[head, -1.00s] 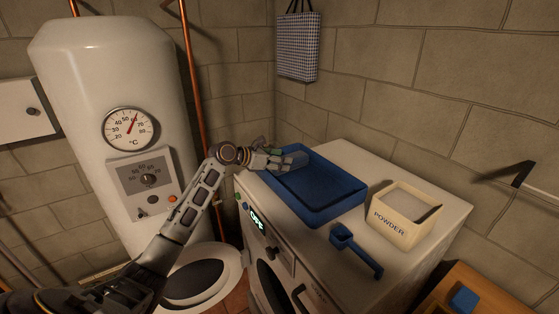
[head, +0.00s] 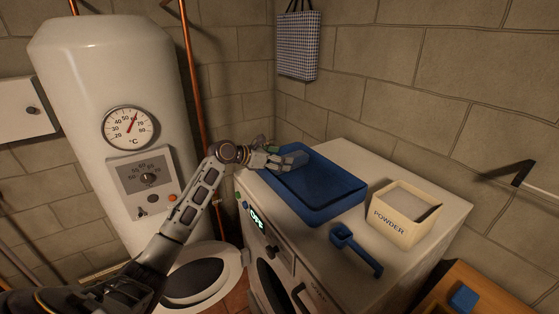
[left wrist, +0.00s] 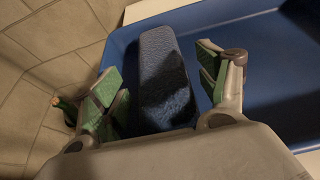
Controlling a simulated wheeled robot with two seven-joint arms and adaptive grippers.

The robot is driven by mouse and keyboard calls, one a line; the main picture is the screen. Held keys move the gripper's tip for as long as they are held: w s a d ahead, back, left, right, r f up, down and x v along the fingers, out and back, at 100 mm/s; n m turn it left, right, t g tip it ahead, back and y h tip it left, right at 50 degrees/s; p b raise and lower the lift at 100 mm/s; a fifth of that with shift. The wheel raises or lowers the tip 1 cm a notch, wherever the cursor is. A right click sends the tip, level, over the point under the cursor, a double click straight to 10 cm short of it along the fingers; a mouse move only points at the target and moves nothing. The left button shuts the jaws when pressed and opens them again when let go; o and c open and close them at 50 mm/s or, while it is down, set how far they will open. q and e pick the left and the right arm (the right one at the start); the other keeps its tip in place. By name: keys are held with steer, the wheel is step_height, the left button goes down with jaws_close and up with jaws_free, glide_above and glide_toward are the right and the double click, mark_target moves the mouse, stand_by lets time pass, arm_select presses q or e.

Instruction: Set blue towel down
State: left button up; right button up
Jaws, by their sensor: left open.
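The blue towel (left wrist: 165,80) is a dark blue, textured, folded block. In the left wrist view it lies between the two spread fingers of my left gripper (left wrist: 160,88), with gaps on both sides. In the head view the towel (head: 295,158) is at the far left end of the blue tray (head: 318,213), partly hidden by my left gripper (head: 282,160). It appears to rest in the tray, though its underside is hidden. My left gripper is open around it, low over the tray's left rim. My right gripper is not in view.
The tray stands on a white washing machine (head: 395,268). A powder box (head: 402,216) and a blue scoop (head: 355,248) are nearer on its top. A white boiler (head: 105,75) and a copper pipe (head: 190,65) stand left. A small blue block (head: 463,299) sits on a wooden surface.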

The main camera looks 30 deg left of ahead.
arm_select(q)
steer(key=b+v, duration=0.1)
steer(key=v, duration=1.1)
